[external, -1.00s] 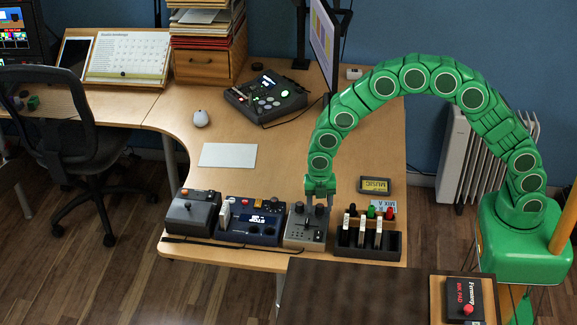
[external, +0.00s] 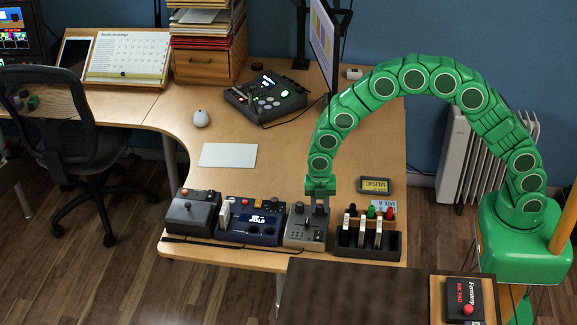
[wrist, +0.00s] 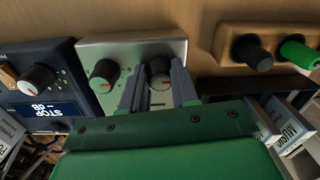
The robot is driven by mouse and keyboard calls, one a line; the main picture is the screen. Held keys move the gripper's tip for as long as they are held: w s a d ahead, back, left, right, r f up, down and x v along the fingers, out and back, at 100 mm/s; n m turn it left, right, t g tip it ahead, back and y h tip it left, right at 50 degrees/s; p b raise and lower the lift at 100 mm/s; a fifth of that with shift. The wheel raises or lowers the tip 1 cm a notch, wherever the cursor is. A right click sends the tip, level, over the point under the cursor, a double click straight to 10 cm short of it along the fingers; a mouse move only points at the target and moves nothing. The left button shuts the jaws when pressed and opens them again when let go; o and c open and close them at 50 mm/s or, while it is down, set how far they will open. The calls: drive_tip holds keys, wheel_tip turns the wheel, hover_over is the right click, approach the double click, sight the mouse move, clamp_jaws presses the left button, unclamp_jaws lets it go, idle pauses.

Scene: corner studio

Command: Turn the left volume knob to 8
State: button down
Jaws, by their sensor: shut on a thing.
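The grey control box (external: 304,230) stands near the desk's front edge, between the blue box and the black slotted rack. It carries two dark round knobs with red marks at its far side. My gripper (external: 319,207) points down at the right-hand knob as pictured. In the wrist view its two fingers (wrist: 159,90) are on either side of this knob (wrist: 159,68), shut on it, and partly hide it. The other knob (wrist: 104,72) is free, just left of the fingers. I cannot read any scale number at the held knob.
The blue box (external: 252,222) with a STOP display stands close on the left. The black rack (external: 368,245) with upright cards is close on the right. The desk behind, around a white sheet (external: 228,155), is mostly clear.

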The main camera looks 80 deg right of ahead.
drive_tip(key=m, duration=0.3)
drive_tip(key=shift+m, duration=0.4)
drive_tip(key=m, duration=0.3)
drive_tip(key=shift+m, duration=0.3)
drive_tip(key=m, duration=0.7)
drive_tip(key=shift+s, duration=0.1)
drive_tip(key=m, duration=0.7)
drive_tip(key=shift+m, duration=0.3)
drive_tip(key=m, duration=0.6)
drive_tip(key=shift+a, duration=0.15)
drive_tip(key=shift+m, duration=0.4)
drive_tip(key=c, duration=0.8)
unclamp_jaws()
drive_tip(key=shift+c, duration=0.2)
